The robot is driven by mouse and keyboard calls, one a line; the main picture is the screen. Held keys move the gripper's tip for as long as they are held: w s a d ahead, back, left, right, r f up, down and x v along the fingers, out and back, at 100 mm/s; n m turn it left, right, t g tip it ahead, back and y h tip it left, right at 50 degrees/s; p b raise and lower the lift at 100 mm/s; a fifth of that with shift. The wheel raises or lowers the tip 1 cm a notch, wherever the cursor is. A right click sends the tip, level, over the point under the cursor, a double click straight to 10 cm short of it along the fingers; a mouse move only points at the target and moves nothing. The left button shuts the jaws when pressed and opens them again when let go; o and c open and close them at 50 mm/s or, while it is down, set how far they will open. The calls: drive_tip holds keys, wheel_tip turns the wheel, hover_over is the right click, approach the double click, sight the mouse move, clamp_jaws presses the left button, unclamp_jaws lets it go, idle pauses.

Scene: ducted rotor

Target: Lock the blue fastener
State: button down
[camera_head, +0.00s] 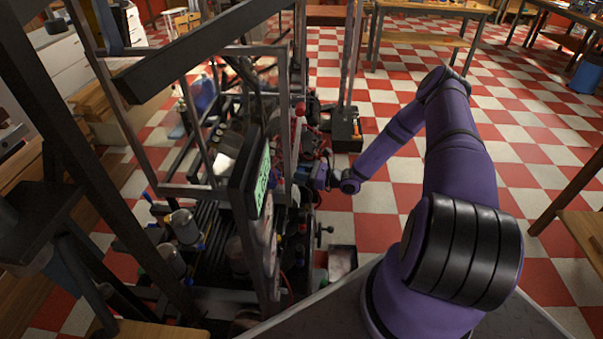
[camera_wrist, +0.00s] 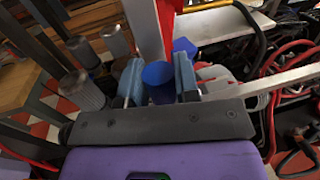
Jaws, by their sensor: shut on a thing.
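The blue fastener (camera_wrist: 159,76) shows in the wrist view as a round blue cap. It sits between the two light-blue fingers of my gripper (camera_wrist: 158,80), which is shut on it. Behind it stand a red and white upright part and a second blue piece (camera_wrist: 184,46). In the head view my purple arm reaches to the right side of the machine, and my gripper (camera_head: 312,172) is there, small and partly lost against the machine. The fastener cannot be made out in the head view.
The metal-framed machine (camera_head: 190,190) fills the left and middle of the head view. A green screen (camera_head: 262,182) faces right on it. In the wrist view, red and black cables (camera_wrist: 275,75) lie right and metal cylinders (camera_wrist: 82,90) stand left. Checkered floor (camera_head: 385,205) is open at right.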

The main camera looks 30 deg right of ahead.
drive_tip(key=shift+s, duration=0.1)
drive_tip(key=s+a+f+n+y, duration=0.1)
drive_tip(key=s+f+n+y, duration=0.1)
drive_tip(key=n, duration=0.8)
drive_tip(key=s+a+f+n+g+y, duration=0.1)
drive_tip(key=s+f+n+y, duration=0.1)
drive_tip(key=n, duration=0.8)
drive_tip(key=shift+a+f+g, duration=0.3)
drive_tip(key=shift+a+f, duration=0.05)
drive_tip(key=shift+f, duration=0.15)
drive_tip(key=shift+f, duration=0.1)
drive_tip(key=c, duration=0.9)
unclamp_jaws()
drive_tip(key=shift+o, duration=0.2)
drive_tip(key=v, duration=1)
drive_tip(key=shift+s+d, duration=0.2)
drive_tip(key=shift+d, duration=0.1)
